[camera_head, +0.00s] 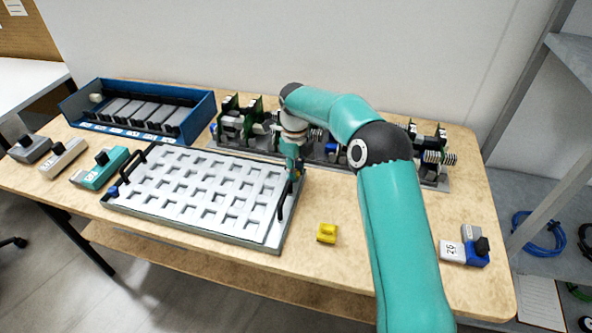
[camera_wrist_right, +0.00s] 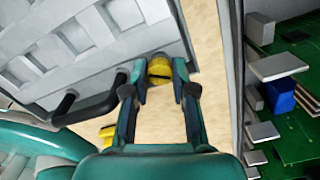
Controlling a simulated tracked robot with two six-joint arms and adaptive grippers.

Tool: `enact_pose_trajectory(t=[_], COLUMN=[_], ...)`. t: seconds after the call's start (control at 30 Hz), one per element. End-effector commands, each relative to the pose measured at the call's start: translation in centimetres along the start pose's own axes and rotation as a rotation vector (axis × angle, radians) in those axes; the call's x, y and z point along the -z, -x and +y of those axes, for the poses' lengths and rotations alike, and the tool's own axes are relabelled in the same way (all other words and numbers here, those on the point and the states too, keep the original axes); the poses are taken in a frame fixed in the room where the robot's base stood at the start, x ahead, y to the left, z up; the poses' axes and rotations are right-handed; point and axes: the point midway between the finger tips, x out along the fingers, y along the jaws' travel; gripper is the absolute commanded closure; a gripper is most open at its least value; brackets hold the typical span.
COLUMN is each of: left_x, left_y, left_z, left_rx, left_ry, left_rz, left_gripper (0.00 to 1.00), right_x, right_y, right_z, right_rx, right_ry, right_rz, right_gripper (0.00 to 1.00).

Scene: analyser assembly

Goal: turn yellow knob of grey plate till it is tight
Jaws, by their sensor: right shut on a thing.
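The grey plate (camera_head: 190,241) with its grid of square recesses lies on the table, with a black handle at each end. Part of it shows at the upper left of the right wrist view (camera_wrist_right: 160,48). The yellow knob (camera_wrist_right: 159,71) is at the plate's edge near one handle, between the fingers of my right gripper (camera_wrist_right: 160,80). The gripper is shut on it. In the head view my right gripper (camera_head: 295,171) points down at the plate's right far corner and mostly hides the knob. My left gripper is in neither view.
A yellow block (camera_head: 327,234) lies right of the plate. Behind stands a grey rack with green circuit boards (camera_head: 238,117). A blue tray (camera_head: 203,122) stands at the back left. Several small modules (camera_head: 102,168) lie left; a white-and-blue one (camera_head: 464,249) lies right.

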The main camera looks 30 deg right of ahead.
Motion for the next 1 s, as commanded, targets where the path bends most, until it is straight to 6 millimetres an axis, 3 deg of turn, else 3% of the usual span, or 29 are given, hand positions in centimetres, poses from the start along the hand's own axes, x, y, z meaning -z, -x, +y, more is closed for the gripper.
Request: enact_pose_trajectory(t=[0.4, 1.0], left_x=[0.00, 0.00], left_y=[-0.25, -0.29], left_z=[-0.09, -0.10], left_rx=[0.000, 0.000], left_ry=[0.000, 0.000], left_rz=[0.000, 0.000], left_gripper=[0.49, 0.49], right_x=[-0.37, -0.35], right_y=[0.66, 0.65], right_z=[-0.24, -0.25], right_rx=[0.009, 0.008], right_ry=[-0.252, -0.301], right_rz=[-0.020, -0.019], right_gripper=[1.00, 1.00])
